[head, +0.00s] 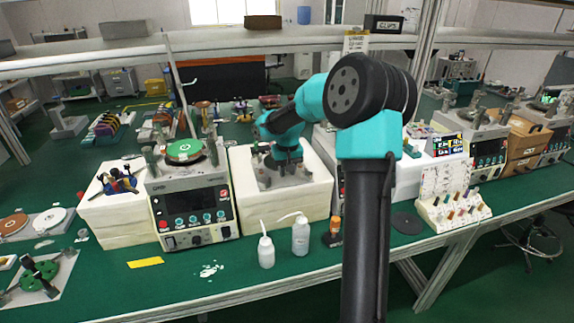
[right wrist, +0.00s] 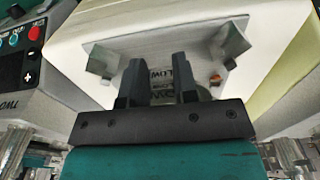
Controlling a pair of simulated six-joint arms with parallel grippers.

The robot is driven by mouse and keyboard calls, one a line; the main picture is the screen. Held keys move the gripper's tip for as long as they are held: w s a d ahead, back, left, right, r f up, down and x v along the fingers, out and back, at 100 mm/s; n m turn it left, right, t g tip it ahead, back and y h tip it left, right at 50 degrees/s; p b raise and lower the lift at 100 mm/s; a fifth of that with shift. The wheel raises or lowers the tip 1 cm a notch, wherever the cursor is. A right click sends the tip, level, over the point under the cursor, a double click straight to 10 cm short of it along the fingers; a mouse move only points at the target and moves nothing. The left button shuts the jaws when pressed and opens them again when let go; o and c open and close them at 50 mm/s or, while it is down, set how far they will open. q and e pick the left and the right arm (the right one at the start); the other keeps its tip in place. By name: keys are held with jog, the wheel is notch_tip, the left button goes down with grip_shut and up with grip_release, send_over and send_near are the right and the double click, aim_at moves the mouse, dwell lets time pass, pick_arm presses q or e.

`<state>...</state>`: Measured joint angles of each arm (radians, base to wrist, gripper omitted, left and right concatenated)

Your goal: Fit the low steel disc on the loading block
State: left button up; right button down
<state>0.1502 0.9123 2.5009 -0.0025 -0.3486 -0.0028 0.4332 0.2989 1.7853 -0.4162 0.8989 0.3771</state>
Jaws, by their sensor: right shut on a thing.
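My right arm reaches in over the bench, and its gripper (head: 287,164) points down at the metal fixture on a white block, which I take as the loading block (head: 315,198). In the right wrist view the two dark fingers (right wrist: 160,88) are close together, shut on a grey steel piece marked "LOW" (right wrist: 163,74), which I take as the low steel disc. The fingers hide most of its outline. The block's pale top (right wrist: 75,50) surrounds the grey fixture (right wrist: 225,48). I cannot tell whether the disc touches the fixture. My left gripper is not in view.
A lapping machine (head: 195,215) with a green-topped plate stands left of the block. Two white bottles (head: 300,236) and a small orange-topped item (head: 335,230) stand in front. A dark round pad (head: 407,223) and a peg rack (head: 455,211) lie right. The front bench strip is mostly clear.

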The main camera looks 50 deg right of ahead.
aim_at(287, 184)
jog(key=shift+f, duration=0.7)
jog(key=shift+f, duration=1.05)
dwell(1.2)
jog(key=c, duration=0.8)
grip_release()
notch_tip(287, 184, up, 17)
jog(key=shift+s+a+r, duration=0.15)
jog(key=shift+s+a, duration=0.05)
jog(key=shift+s, duration=0.15)
dwell(0.4)
